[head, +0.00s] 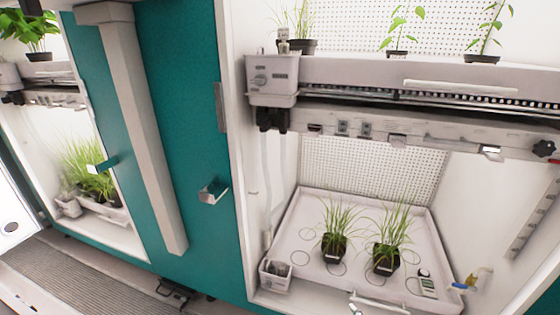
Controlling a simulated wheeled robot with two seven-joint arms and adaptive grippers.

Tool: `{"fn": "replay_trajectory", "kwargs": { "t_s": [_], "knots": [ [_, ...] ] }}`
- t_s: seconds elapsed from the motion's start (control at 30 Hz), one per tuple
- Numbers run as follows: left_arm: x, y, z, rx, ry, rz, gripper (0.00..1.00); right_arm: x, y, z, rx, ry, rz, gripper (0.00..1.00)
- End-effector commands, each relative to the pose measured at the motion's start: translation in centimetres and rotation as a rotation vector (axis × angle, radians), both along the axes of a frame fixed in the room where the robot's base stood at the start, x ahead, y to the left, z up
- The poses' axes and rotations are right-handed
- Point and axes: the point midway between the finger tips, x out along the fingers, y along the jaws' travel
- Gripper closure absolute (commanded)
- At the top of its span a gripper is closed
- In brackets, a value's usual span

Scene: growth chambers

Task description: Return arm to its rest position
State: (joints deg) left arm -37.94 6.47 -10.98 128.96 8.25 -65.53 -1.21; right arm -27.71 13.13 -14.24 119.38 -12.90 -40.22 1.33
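Neither of my arms and neither gripper shows in the head view. The head view looks into an open growth chamber at the right. On its lower level a white tray (300,222) holds two black pots of grass, a left pot (334,246) and a right pot (385,262), both upright. A small white handheld meter (427,284) lies near the tray's right front. A small white bin (275,275) stands at the tray's front left corner.
An upper shelf (420,72) carries several potted plants. A teal panel (180,80) with a metal latch (213,190) stands left of the chamber. A second chamber with grass (88,170) is farther left. A grey ribbed mat (60,280) lies on the floor.

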Motion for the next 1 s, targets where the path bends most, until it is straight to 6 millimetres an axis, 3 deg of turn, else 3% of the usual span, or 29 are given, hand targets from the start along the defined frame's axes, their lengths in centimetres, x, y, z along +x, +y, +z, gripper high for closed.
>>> {"fn": "replay_trajectory", "kwargs": {
  "t_s": [0.2,0.5,0.77,1.0],
  "knots": [
    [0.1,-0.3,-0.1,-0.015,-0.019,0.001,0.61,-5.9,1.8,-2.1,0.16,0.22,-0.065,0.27],
    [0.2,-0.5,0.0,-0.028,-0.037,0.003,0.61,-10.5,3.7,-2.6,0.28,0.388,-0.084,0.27],
    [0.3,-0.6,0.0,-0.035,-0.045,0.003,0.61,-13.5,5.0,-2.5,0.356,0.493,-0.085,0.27],
    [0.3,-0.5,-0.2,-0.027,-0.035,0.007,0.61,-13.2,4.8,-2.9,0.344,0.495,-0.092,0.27]
  ]
}}
